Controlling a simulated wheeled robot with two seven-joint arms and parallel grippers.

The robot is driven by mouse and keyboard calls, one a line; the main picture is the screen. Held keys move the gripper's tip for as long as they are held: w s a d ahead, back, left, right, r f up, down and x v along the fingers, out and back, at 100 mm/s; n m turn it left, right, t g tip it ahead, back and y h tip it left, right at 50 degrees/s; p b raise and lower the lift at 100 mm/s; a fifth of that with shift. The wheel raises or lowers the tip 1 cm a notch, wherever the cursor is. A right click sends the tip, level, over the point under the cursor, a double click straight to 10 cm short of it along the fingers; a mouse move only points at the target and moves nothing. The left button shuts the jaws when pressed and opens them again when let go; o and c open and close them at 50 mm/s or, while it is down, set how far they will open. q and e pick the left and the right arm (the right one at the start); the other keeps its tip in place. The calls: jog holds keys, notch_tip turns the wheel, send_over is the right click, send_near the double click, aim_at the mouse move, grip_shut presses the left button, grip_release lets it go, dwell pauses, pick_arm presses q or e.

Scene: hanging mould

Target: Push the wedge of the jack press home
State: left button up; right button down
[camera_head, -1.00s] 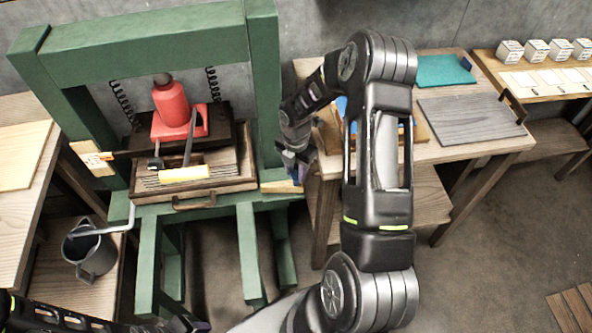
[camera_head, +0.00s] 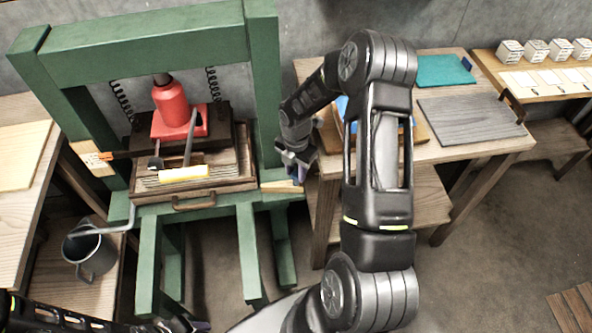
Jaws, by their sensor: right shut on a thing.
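The green jack press (camera_head: 140,38) stands at the left with a red jack (camera_head: 171,105) under its top beam. A pale wooden piece that looks like the wedge (camera_head: 283,187) lies at the foot of the press's right post. My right gripper (camera_head: 297,172) is right beside that post, just over the pale piece, and is shut on it; the fingertips are small and the contact is hard to see. My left gripper (camera_head: 192,325) shows only partly at the bottom edge, low in front of the press, and its jaws are unclear.
A wooden tray (camera_head: 236,184) with a yellow-white bar (camera_head: 184,174) sits in the press. A grey jug (camera_head: 88,250) stands lower left. The right-hand table (camera_head: 450,150) holds a teal sheet (camera_head: 445,70) and a grey board (camera_head: 470,118). My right arm hides part of this table.

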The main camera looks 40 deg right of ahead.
jog(key=b, duration=0.3)
send_over(274, 186)
jog(key=shift+s+d+f, duration=0.1)
jog(key=shift+d, duration=0.05)
jog(key=shift+a, duration=0.25)
jog(key=c, duration=1.1)
grip_release()
jog(key=shift+a, duration=0.1)
jog(key=shift+o, duration=0.2)
jog(key=shift+r, duration=0.2)
